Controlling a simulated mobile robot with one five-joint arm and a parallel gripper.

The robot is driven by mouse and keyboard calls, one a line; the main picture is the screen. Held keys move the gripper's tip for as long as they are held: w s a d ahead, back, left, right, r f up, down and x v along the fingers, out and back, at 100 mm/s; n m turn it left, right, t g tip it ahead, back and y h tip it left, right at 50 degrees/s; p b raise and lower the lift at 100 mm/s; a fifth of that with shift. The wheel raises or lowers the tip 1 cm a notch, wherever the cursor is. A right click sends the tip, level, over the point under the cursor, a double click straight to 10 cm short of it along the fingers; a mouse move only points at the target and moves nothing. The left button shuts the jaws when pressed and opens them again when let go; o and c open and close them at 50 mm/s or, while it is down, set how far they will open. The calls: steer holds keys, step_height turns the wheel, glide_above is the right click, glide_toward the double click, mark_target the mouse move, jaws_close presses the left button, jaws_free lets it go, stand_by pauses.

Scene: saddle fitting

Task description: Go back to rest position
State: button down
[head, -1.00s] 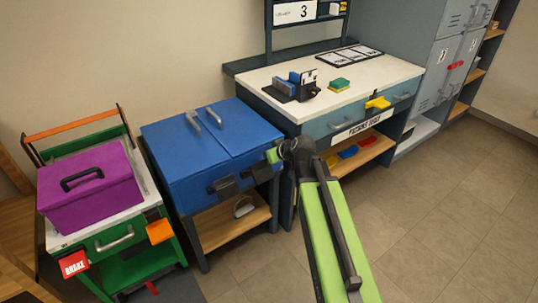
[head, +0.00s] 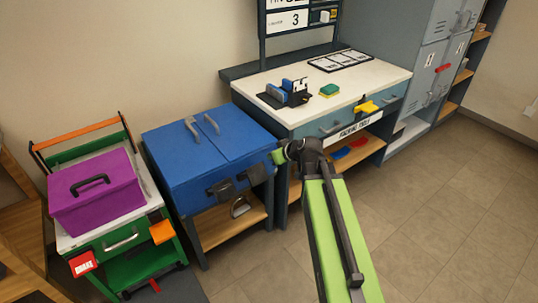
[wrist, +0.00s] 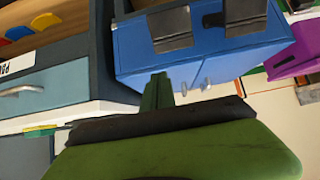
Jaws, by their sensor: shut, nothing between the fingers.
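My gripper (head: 280,157) is the small green tip at the end of my green and black arm, in front of the right side of the blue chest in the head view. In the wrist view the gripper (wrist: 157,92) shows as one narrow green finger piece above its dark and green body, closed and empty. The blue chest (head: 207,145), with two grey handles on its lid and dark latches on its front, also fills the upper middle of the wrist view (wrist: 135,45). I cannot tell the exact gap between gripper and chest.
A purple toolbox (head: 97,193) sits on a green cart at left. Open floor (head: 450,220) lies at right.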

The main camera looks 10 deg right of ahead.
steer(key=shift+s, duration=0.1)
steer(key=s+a+f+n+g, duration=0.1)
steer(key=s+a, duration=0.1)
steer(key=a, duration=0.3)
steer(key=s+d+f+m+g+h, duration=0.2)
steer(key=s+f+m+g, duration=0.15)
steer(key=s, duration=0.45)
steer(key=s+d+f+m+g+h, duration=0.25)
steer(key=s+f+g, duration=0.2)
steer(key=s, duration=0.45)
step_height(320, 180, up, 15)
steer(key=p, duration=1.4)
steer(key=shift+r+p, duration=0.2)
steer(key=shift+p, duration=0.2)
steer(key=shift+w+a+y, duration=0.1)
steer(key=shift+y, duration=0.15)
